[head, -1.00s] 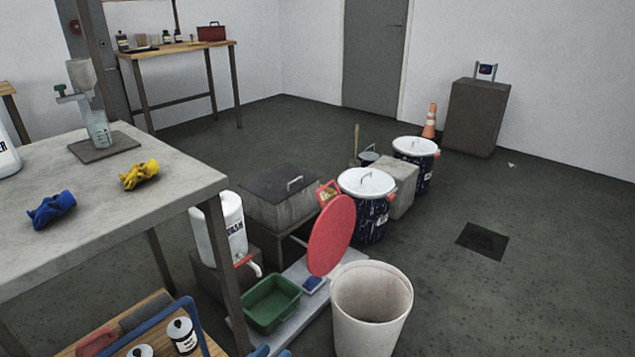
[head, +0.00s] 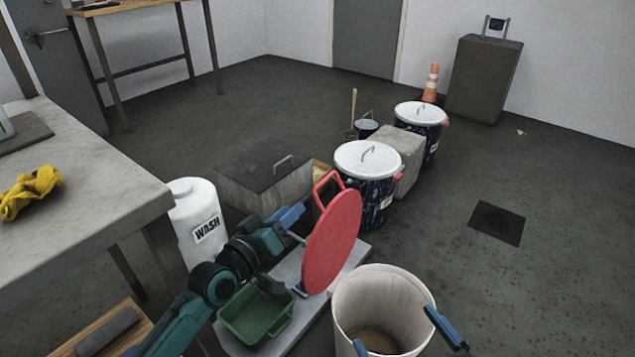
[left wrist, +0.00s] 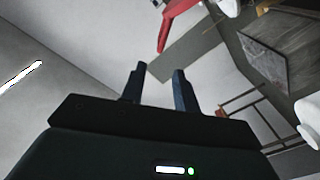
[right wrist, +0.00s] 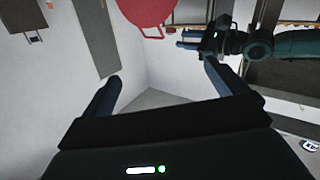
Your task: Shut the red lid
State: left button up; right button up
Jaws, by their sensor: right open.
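The red lid (head: 333,240) is a round disc with a loop handle (head: 327,189). It stands raised, nearly upright, at the left side of the open white bin (head: 343,310), which has something brown at its bottom. My left gripper (head: 295,222) is just left of the lid, behind it near the handle side. Its fingers (left wrist: 159,74) are apart with nothing between them; contact with the lid is not clear. My right gripper (head: 403,338) is open and empty at the bin's near rim. The lid also shows in the right wrist view (right wrist: 145,12).
A white wash container (head: 196,215), a green tray (head: 257,315) and a grey lidded box (head: 262,180) stand left of the lid. Two white-lidded drums (head: 366,158) stand behind. A grey table (head: 90,215) is at left.

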aim_at(315, 190)
pick_arm(q)
jog(key=b+x, duration=0.3)
jog(key=x, duration=0.7)
jog(key=shift+f, duration=0.1)
jog(key=shift+x, duration=0.8)
pick_arm(e)
jog(key=shift+s+a+n+t+y, duration=0.25)
jog(key=shift+a+n+t+y, duration=0.55)
jog(key=shift+y, duration=0.3)
jog(key=shift+d, duration=0.1)
pick_arm(q)
grip_shut()
